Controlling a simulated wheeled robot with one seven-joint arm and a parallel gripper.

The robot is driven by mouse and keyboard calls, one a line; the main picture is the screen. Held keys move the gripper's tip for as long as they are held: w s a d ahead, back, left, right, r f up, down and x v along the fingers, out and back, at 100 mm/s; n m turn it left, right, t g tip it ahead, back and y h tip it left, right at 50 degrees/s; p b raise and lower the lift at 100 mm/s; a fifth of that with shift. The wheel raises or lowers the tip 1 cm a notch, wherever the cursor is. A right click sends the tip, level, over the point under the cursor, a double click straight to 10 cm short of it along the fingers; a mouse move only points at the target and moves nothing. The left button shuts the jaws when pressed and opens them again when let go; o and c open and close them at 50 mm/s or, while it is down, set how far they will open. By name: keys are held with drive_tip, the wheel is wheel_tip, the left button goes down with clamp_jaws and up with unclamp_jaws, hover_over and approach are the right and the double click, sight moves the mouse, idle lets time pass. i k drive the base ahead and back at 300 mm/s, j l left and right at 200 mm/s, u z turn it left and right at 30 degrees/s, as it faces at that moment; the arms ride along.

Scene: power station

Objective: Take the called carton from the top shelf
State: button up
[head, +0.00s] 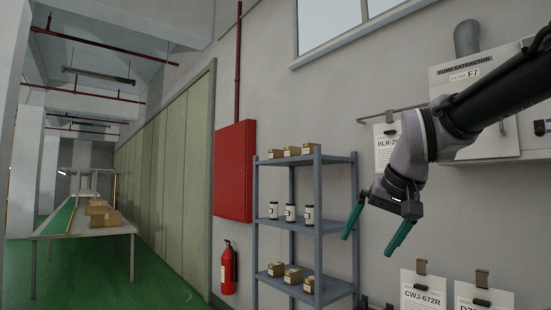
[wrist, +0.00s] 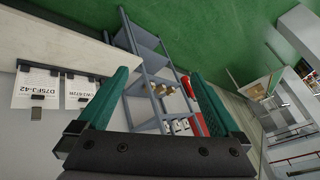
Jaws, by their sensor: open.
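Three small brown cartons stand in a row on the top board of the grey-blue shelf rack (head: 318,200) in the head view: a left one (head: 275,153), a middle one (head: 292,151) and a right one (head: 310,149). Their markings are too small to read. My gripper (head: 367,246) is open and empty, with green fingers pointing down, right of the rack and lower than its top board. In the wrist view my gripper (wrist: 158,76) spreads across the rack (wrist: 145,55), which looks upside down. The top cartons seem hidden there behind the gripper body.
White black-lidded canisters (head: 290,212) stand on the middle board, more cartons (head: 293,275) on a lower one. Label sheets hang on the wall, one reading CWJ-672R (head: 422,291). A fume extractor (head: 480,95), red cabinet (head: 234,171), extinguisher (head: 228,268) and long table (head: 85,228) surround it.

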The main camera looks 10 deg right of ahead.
sight(273, 153)
drive_tip(key=i+j, duration=0.95)
drive_tip(key=i+l+z, duration=0.05)
